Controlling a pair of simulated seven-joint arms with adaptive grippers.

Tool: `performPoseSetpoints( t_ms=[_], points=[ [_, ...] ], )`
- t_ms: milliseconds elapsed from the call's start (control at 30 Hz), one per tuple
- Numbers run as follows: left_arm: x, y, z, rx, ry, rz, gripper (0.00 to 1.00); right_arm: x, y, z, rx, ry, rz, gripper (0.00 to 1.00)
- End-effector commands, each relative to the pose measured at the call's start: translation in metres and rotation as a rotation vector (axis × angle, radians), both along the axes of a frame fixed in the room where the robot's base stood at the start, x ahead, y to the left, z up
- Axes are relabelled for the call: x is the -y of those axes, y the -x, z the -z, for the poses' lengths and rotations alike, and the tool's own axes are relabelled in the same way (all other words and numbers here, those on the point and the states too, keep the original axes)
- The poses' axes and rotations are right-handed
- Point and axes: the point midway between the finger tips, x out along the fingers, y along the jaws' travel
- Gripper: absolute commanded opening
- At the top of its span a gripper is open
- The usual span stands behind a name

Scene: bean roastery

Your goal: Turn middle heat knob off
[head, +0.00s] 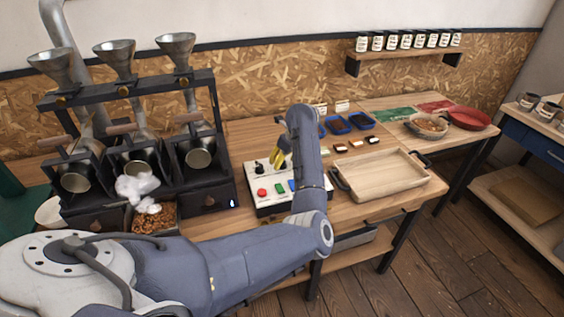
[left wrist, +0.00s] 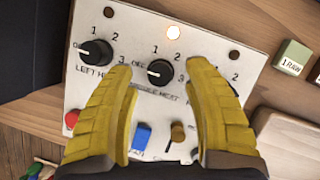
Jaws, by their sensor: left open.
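The white control panel (head: 262,199) sits on the wooden bench, right of the roasters. In the left wrist view the middle heat knob (left wrist: 160,72) is black, with a white mark toward its left side, near the OFF label. The light (left wrist: 173,32) above it glows. The left heat knob (left wrist: 95,52) is at the upper left. My left gripper (left wrist: 160,67) is open, with yellow fingers on both sides of the middle knob; I cannot tell whether they touch it. The right finger partly hides the right knob's area. In the head view my left gripper (head: 279,156) is over the panel. My right gripper is not in view.
The panel also bears a red button (left wrist: 71,119), a blue switch (left wrist: 142,136) and a brown toggle (left wrist: 177,132). Three roasters with funnels stand left. A wooden tray (head: 385,178) lies right of the panel, with blue-rimmed containers (head: 337,125) behind.

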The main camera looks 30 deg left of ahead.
Motion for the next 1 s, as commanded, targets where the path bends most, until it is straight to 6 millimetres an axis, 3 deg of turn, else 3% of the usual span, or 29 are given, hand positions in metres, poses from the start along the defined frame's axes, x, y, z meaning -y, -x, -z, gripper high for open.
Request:
performPoseSetpoints(
  t_ms=[200,500,700,1000],
  points=[
    [0.015,0.003,-0.038,0.004,0.001,0.000,0.51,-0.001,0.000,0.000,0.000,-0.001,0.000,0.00],
    [0.031,0.009,-0.078,0.003,0.001,0.000,0.51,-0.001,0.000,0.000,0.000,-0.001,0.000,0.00],
    [0.035,0.011,-0.091,0.002,-0.001,-0.001,0.51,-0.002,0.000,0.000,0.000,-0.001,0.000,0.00],
    [0.037,0.011,-0.094,0.000,0.000,-0.001,0.51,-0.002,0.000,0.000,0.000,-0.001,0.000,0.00]
  ],
)
